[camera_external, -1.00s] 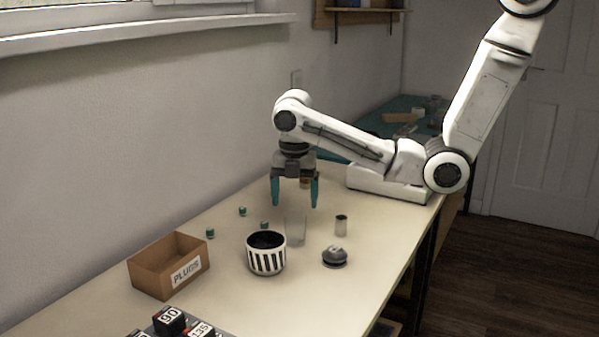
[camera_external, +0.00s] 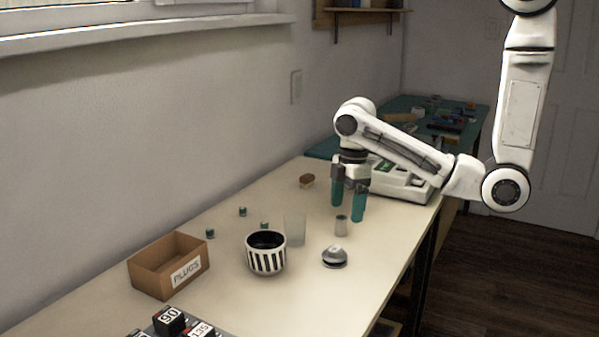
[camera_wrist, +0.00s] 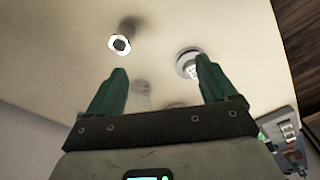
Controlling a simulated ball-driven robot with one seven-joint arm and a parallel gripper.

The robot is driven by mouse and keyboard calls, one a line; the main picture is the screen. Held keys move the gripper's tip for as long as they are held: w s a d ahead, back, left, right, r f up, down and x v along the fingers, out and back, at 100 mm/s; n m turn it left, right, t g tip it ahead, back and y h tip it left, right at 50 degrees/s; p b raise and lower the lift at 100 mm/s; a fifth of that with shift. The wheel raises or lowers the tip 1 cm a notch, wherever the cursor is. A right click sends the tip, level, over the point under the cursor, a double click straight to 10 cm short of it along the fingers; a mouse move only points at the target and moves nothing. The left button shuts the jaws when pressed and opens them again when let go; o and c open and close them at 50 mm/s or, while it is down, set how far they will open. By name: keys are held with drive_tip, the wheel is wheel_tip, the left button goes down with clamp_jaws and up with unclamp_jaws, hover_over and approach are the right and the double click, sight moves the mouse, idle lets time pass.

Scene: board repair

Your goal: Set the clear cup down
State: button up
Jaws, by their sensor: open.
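The clear cup (camera_external: 295,230) stands upright on the table, just behind and to the right of the striped pot (camera_external: 266,254). A faint pale shape between the fingers in the wrist view looks like this cup (camera_wrist: 143,92), but it is hard to make out. My gripper (camera_external: 347,211) is open and empty, with its green fingers pointing down. In the external view it is to the right of the cup and apart from it, above a small metal cylinder (camera_external: 341,227). Both fingers also show in the wrist view (camera_wrist: 160,65).
A grey domed object (camera_external: 334,257) sits in front of the cylinder. Several small green pieces (camera_external: 242,211) lie behind the pot. A brown piece (camera_external: 307,181) lies at the back.

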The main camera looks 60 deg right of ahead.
drive_tip(key=s+d+m+h, duration=0.1)
drive_tip(key=s+d+m, duration=0.7)
drive_tip(key=s+m, duration=0.4)
drive_tip(key=shift+s+r, duration=0.3)
drive_tip(key=shift+s, duration=0.15)
